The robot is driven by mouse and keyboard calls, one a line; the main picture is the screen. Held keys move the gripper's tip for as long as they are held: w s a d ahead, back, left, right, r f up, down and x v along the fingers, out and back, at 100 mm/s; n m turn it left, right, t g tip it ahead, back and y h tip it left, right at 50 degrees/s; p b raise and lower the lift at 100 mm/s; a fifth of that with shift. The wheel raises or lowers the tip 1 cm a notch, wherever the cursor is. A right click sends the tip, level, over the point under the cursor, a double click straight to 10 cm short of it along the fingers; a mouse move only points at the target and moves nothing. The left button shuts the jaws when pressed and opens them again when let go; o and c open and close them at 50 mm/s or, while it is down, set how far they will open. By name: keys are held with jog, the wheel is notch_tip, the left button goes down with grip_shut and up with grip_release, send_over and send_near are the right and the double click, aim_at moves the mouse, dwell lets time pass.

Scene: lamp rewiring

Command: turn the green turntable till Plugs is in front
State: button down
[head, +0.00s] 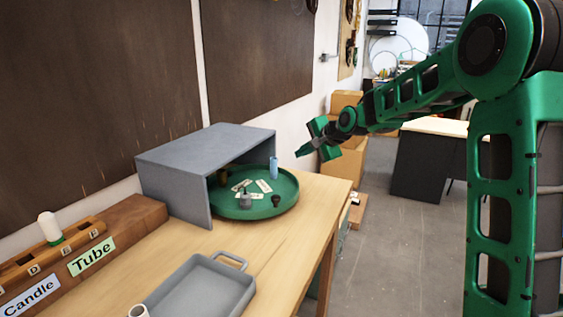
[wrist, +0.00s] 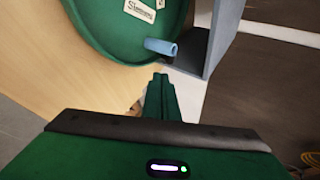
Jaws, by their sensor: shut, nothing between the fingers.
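The green turntable (head: 262,209) is a round rimmed tray on the wooden table, partly under a grey open-fronted cover (head: 205,155). It carries several small labels, a blue cylinder (head: 274,167), a grey piece (head: 245,201) and a dark piece (head: 276,200). The label text is too small to read in the head view. My gripper (head: 300,153) is shut and empty, in the air beyond the turntable's right side. In the wrist view the fingers (wrist: 158,80) point toward the turntable rim (wrist: 95,35). The blue cylinder (wrist: 161,47) and a label (wrist: 139,10) reading something like "Stem" show there.
A grey tray (head: 200,288) with a handle lies at the table's front. A wooden rack (head: 130,222) with "Candle" and "Tube" labels and a white cylinder (head: 50,228) stands at left. Cardboard boxes (head: 345,150) stand beyond the table.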

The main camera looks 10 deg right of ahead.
send_near(281, 175)
jog(key=w, duration=0.1)
jog(key=w+a+r, duration=0.1)
jog(key=w, duration=0.1)
jog(key=shift+w+a+r, duration=0.1)
jog(key=shift+a+r, duration=0.1)
jog(key=shift+r, duration=0.15)
jog(key=w, duration=0.1)
jog(key=w+a, duration=0.1)
jog(key=w, duration=0.1)
jog(key=shift+a+f, duration=0.2)
jog(key=shift+f, duration=0.15)
jog(key=shift+w+a, duration=0.2)
jog(key=shift+w, duration=0.25)
jog(key=shift+w, duration=0.1)
